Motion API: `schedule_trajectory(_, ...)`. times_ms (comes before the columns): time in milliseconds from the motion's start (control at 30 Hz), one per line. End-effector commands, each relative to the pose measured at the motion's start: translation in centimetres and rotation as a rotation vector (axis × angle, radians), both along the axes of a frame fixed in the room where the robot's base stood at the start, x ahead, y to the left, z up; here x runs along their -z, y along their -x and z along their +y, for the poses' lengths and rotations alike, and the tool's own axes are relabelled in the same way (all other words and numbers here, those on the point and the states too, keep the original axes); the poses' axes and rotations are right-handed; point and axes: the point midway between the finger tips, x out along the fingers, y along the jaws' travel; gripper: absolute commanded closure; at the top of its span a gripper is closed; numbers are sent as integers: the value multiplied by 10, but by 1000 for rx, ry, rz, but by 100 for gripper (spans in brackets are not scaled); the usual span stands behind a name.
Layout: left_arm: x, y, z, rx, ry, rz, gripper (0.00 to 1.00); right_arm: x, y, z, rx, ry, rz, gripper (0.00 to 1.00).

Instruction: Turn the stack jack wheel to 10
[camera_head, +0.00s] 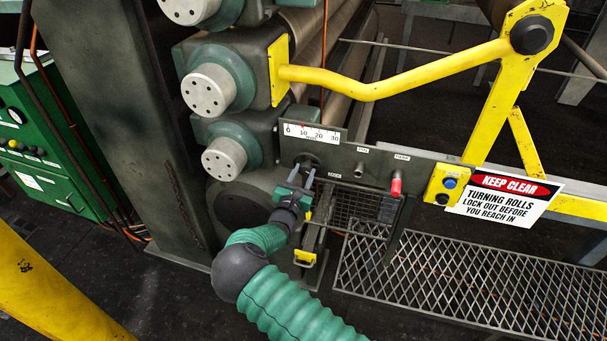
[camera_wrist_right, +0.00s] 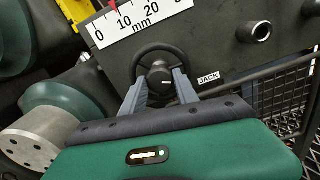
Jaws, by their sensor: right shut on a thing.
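The stack jack wheel (camera_wrist_right: 160,55) is a small dark round handwheel on the dark panel, left of the JACK label (camera_wrist_right: 209,78). In the head view the wheel (camera_head: 307,160) sits below the scale. My right gripper (camera_head: 301,173) reaches up to it from below. In the wrist view the two grey fingers (camera_wrist_right: 160,84) stand on either side of the wheel's lower part and are shut on it. The white mm scale (camera_head: 313,133) runs 0 to 30, and its red pointer (camera_wrist_right: 113,5) stands at or very near 10. My left gripper is not in view.
A red-tipped lever (camera_head: 396,186) and a box with buttons (camera_head: 449,184) lie to the right along the panel. A yellow arm (camera_head: 390,84) crosses above. Large rolls with round ends (camera_head: 209,90) stand at the left. A mesh platform (camera_head: 455,285) spreads below right.

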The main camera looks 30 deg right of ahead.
Motion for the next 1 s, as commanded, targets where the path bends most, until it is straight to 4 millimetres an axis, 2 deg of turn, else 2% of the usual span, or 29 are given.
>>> schedule_trajectory(33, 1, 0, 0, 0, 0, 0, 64, 8, 1, 2, -2, -8, 16, 100)
schedule_trajectory(400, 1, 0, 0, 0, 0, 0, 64, 8, 1, 2, -2, -5, 19, 100)
schedule_trajectory(433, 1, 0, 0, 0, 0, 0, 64, 8, 1, 2, -2, -5, 19, 63)
schedule_trajectory(600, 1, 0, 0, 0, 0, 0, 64, 5, 1, 1, -2, -2, 13, 42)
schedule_trajectory(1000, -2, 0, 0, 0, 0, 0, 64, 1, 4, -4, -1, 3, 9, 42)
